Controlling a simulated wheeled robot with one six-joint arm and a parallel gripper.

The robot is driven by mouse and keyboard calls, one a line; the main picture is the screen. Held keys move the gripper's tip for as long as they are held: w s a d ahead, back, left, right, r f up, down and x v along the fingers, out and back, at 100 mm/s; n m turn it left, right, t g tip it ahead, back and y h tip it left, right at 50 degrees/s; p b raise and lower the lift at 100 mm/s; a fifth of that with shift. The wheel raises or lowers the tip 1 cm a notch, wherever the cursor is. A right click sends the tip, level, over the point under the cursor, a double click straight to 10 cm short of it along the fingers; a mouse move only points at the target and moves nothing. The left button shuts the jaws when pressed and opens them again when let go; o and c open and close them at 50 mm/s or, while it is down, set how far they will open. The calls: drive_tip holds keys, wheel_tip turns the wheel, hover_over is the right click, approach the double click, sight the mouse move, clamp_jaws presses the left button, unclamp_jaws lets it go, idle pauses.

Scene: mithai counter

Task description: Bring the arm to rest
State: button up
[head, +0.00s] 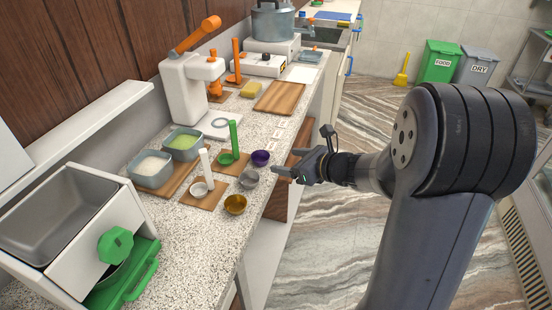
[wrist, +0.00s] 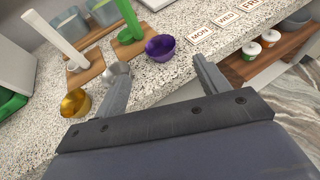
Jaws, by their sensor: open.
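My gripper (head: 284,173) is at the end of my arm, at the counter's front edge beside the small bowls. In the wrist view my gripper (wrist: 155,78) has its two fingers wide apart with nothing between them but counter top. The grey bowl (head: 249,178) is close to the fingertips; in the wrist view it is partly hidden behind the left finger. The purple bowl (head: 260,158) and the gold bowl (head: 235,204) stand on either side of it. I cannot tell whether a finger touches the grey bowl.
The speckled counter (head: 190,235) holds a white-handled scoop (head: 205,170), a green-handled scoop (head: 234,140), tubs of white (head: 152,168) and green (head: 184,143) contents, and a white machine (head: 190,95). A lower wooden shelf (wrist: 265,62) carries small jars. The floor (head: 330,240) right of the counter is clear.

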sight(265, 164)
drive_tip(key=shift+v, duration=1.1)
drive_tip(key=x, duration=1.2)
drive_tip(key=shift+a, duration=0.1)
drive_tip(key=shift+w+f, duration=0.1)
drive_tip(key=shift+f, duration=0.1)
drive_tip(key=shift+r, duration=1)
